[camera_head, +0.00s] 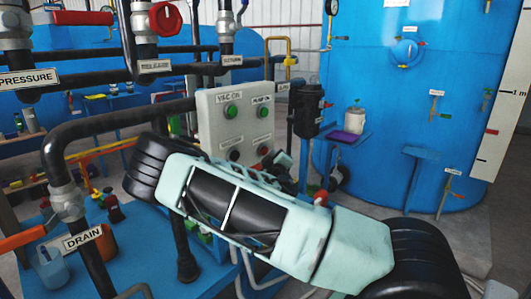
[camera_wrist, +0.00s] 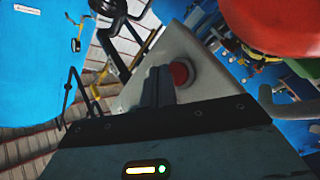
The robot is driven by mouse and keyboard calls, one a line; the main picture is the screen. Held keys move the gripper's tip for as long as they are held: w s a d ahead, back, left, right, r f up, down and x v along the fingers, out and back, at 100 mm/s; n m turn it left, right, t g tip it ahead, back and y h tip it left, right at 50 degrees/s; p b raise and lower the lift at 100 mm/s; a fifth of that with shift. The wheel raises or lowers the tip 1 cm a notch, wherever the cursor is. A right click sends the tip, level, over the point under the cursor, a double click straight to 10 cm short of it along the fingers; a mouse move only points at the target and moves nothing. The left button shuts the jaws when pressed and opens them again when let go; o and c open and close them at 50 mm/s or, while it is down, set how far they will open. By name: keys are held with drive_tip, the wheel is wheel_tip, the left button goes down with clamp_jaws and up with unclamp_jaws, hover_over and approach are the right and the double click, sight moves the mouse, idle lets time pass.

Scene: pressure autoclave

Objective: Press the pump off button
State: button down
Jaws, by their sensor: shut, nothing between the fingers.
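The light grey control box (camera_head: 208,132) stands upright in the middle of the head view. Its upper row has a green VAC ON button (camera_head: 231,111) and a green PUMP ON button (camera_head: 262,112). Below are a dark button (camera_head: 234,155) at left and a red button (camera_head: 264,149) at right, under PUMP ON; its small label is unreadable. In the wrist view a red round button (camera_wrist: 179,75) sits on the grey box face. My gripper (camera_wrist: 158,72) is shut and empty, its dark fingertips just left of this button. I cannot tell whether they touch the box.
Black pipes (camera_head: 115,121) with a DRAIN sign (camera_head: 83,236) run left of the box. A large blue tank (camera_head: 380,100) stands at the right. A big red rounded thing (camera_wrist: 275,25) fills the top right of the wrist view, close to the camera. My arm crosses below the box.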

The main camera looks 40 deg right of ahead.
drive_tip(key=shift+s+d, duration=0.2)
drive_tip(key=shift+s, duration=2.2)
drive_tip(key=s+a+f+m+g+y, duration=0.15)
drive_tip(key=a+f+g+y, duration=0.35)
drive_tip(key=a, duration=0.5)
drive_tip(key=s+a+f+m+g+y, duration=0.1)
drive_tip(key=a+f+m+g+y, duration=0.15)
drive_tip(key=a+f, duration=0.6)
drive_tip(key=s+a+r+n+g+y, duration=0.1)
drive_tip(key=s+a+r+y, duration=0.15)
drive_tip(key=a, duration=0.65)
drive_tip(key=s+a+r+n+g+y, duration=0.1)
drive_tip(key=s+a+r+g+y, duration=0.15)
drive_tip(key=a, duration=0.65)
drive_tip(key=s+a+r+n+g, duration=0.1)
drive_tip(key=s+a+r+n, duration=0.3)
drive_tip(key=s, duration=0.6)
drive_tip(key=s+a+r+n+g, duration=0.2)
drive_tip(key=s+a+r+n, duration=0.2)
drive_tip(key=s+a+r, duration=0.3)
drive_tip(key=s, duration=0.4)
drive_tip(key=shift+r, duration=0.25)
